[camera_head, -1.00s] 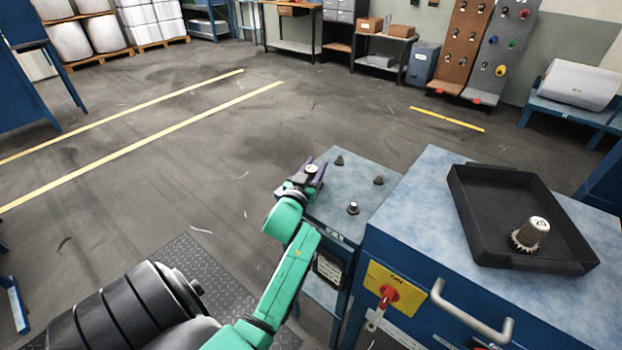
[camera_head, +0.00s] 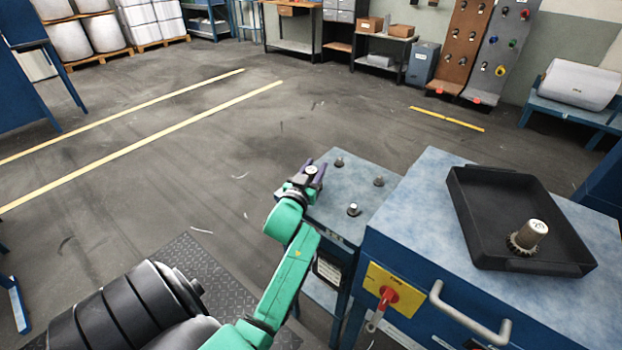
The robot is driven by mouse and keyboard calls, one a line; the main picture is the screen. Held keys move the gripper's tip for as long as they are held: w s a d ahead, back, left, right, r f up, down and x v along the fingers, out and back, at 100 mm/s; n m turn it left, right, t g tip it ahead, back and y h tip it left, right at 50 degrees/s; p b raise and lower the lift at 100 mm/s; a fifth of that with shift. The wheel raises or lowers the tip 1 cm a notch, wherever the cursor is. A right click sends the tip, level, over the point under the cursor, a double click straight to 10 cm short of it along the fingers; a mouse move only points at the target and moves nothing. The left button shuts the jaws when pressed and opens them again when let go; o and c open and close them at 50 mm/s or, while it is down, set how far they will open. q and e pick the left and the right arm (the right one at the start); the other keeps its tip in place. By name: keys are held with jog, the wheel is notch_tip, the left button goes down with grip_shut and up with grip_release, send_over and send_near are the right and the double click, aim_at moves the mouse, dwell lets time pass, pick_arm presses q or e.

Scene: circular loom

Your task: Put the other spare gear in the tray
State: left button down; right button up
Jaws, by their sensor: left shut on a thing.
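A dark tray (camera_head: 470,210) lies on the blue cabinet top at the right. One spare gear (camera_head: 526,239), with a pale cylindrical hub and a dark toothed rim, sits in it near its front. My left gripper (camera_head: 313,174) is at the left edge of the small blue stand, well left of the tray. It is shut on a small part with a pale round top, seemingly the other spare gear (camera_head: 312,169); the fingers hide most of it. I cannot tell whether this part touches the stand. My right gripper is out of view.
The small stand (camera_head: 358,187) carries several short dark pegs, one with a pale top (camera_head: 354,209). The blue cabinet (camera_head: 420,190) stands to its right, with a grey handle (camera_head: 470,315) and a red switch (camera_head: 388,294) on its front. The floor at left is open.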

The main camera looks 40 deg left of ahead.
pick_arm(q)
notch_tip(320, 180, up, 4)
jog(key=p, duration=0.4)
jog(key=shift+r, duration=0.2)
jog(key=shift+w, duration=0.1)
